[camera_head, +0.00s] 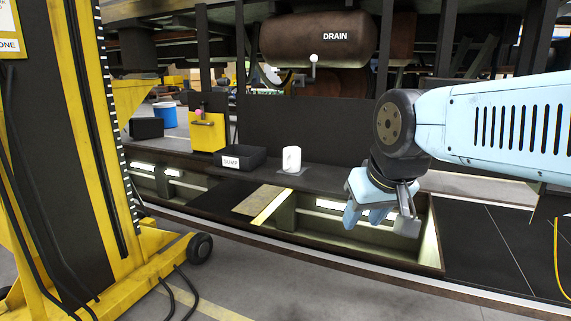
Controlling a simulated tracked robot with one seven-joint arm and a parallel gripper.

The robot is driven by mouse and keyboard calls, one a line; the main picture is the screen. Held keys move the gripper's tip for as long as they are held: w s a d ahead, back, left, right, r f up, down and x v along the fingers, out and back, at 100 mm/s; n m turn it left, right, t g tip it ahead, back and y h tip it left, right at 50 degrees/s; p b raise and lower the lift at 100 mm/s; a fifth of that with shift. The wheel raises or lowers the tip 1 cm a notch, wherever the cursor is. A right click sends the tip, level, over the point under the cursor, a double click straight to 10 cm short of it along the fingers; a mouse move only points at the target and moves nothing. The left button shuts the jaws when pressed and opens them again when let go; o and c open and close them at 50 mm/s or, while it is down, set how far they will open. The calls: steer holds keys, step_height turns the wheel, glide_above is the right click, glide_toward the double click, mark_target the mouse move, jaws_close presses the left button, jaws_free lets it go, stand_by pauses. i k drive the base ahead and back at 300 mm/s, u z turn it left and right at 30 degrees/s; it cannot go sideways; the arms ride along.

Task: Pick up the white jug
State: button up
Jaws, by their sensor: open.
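The white jug (292,159) stands upright on a small pale square on the dark ledge, near the middle of the view. My gripper (368,219) is at the right of the jug and nearer to the camera, over the lit pit, with its light blue fingers pointing down. It is open and clear of the jug. Nothing hides the jug.
A black tray labelled SUMP (240,158) stands left of the jug, with a yellow box (208,132) beyond it. A brown DRAIN tank (315,41) hangs above. A yellow lifting column (110,130) fills the left. The open pit (300,222) lies in front of the ledge.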

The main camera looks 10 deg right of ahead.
mark_target(291, 155)
steer(key=z, duration=0.05)
steer(key=i, duration=1)
steer(key=u, duration=0.05)
